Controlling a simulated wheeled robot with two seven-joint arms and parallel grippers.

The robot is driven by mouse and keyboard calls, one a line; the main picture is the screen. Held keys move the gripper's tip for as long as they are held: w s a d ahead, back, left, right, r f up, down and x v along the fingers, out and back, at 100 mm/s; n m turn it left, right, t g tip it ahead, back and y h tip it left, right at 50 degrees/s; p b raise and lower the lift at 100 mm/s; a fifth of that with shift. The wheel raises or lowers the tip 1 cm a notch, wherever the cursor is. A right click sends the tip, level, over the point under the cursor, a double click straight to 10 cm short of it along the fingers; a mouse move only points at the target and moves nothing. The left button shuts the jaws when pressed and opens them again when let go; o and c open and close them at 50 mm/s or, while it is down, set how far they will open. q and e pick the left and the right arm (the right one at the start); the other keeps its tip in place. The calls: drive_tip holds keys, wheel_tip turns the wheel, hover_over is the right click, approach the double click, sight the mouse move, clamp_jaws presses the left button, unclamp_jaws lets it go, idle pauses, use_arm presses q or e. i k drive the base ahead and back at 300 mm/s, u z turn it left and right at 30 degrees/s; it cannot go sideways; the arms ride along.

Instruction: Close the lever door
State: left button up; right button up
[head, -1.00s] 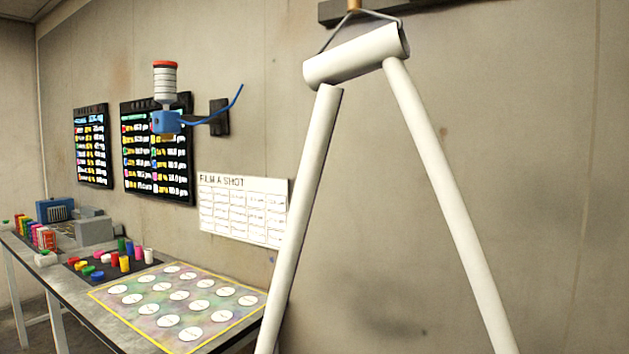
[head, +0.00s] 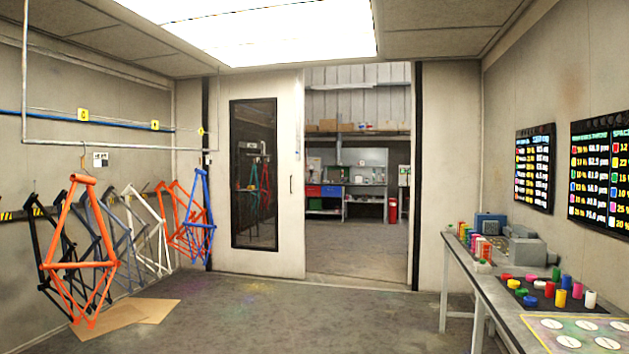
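A pale door (head: 289,180) with a tall dark window (head: 254,175) stands at the back of the room. Whether the door slides or swings I cannot tell. Neither of my grippers is in the head view.
Several bicycle frames, such as an orange one (head: 78,262), hang along the left wall above flat cardboard (head: 150,309). A workbench (head: 508,305) with coloured pots runs along the right wall. The middle floor (head: 300,315) is clear.

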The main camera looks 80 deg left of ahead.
sight(413, 79)
drive_tip(key=u, duration=2.1)
drive_tip(key=i, duration=17.6)
